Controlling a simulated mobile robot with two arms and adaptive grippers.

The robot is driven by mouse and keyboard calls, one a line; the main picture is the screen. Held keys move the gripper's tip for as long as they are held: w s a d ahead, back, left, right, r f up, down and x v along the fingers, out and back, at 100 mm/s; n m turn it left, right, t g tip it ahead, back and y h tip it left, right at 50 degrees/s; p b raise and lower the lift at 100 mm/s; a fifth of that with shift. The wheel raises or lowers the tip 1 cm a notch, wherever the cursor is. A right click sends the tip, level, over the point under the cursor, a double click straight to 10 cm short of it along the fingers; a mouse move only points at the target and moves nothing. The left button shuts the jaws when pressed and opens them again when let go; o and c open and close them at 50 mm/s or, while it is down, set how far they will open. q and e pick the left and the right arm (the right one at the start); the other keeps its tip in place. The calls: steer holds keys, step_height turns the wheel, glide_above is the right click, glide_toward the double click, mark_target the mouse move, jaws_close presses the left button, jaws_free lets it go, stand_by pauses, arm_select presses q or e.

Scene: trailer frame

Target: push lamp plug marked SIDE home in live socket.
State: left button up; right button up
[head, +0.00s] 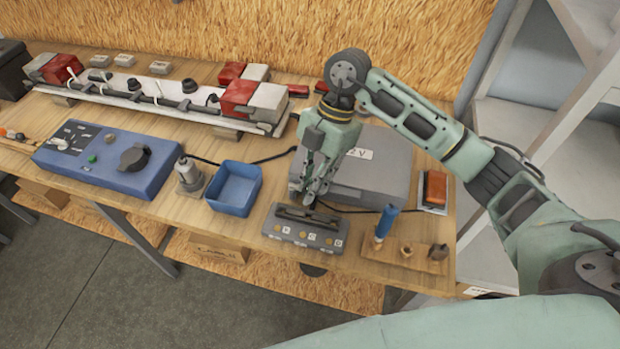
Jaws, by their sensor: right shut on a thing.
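My right gripper (308,198) points down at the back edge of a small grey block (290,238) with a dark bar on top and round brass-coloured spots and white letter tags along its front. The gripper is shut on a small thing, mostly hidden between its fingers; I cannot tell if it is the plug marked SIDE. A black cable (352,209) runs right from beside the gripper. I cannot read a SIDE mark or pick out the live socket for sure. A blue box (105,162) at left carries a round black fitting (134,157). My left gripper is out of view.
A grey case (375,170) marked with a V stands just behind the gripper. A blue tray (233,188) and a grey canister (190,175) stand left. A blue-handled tool (386,222) stands in a wooden holder at right. The long lamp board (185,105) lies behind.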

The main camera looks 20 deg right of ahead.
steer(key=m+t, duration=0.1)
steer(key=m, duration=0.2)
steer(key=shift+s, duration=0.1)
steer(key=shift+a+f+m+t+y, duration=0.1)
steer(key=shift+a+m+t+y, duration=0.15)
steer(key=shift+m, duration=0.35)
step_height(320, 180, down, 4)
steer(key=b, duration=0.3)
steer(key=shift+f, duration=0.1)
steer(key=shift+f, duration=0.15)
steer(key=shift+f, duration=0.15)
steer(key=shift+f+b, duration=0.4)
steer(key=shift+f, duration=0.05)
steer(key=shift+f, duration=0.1)
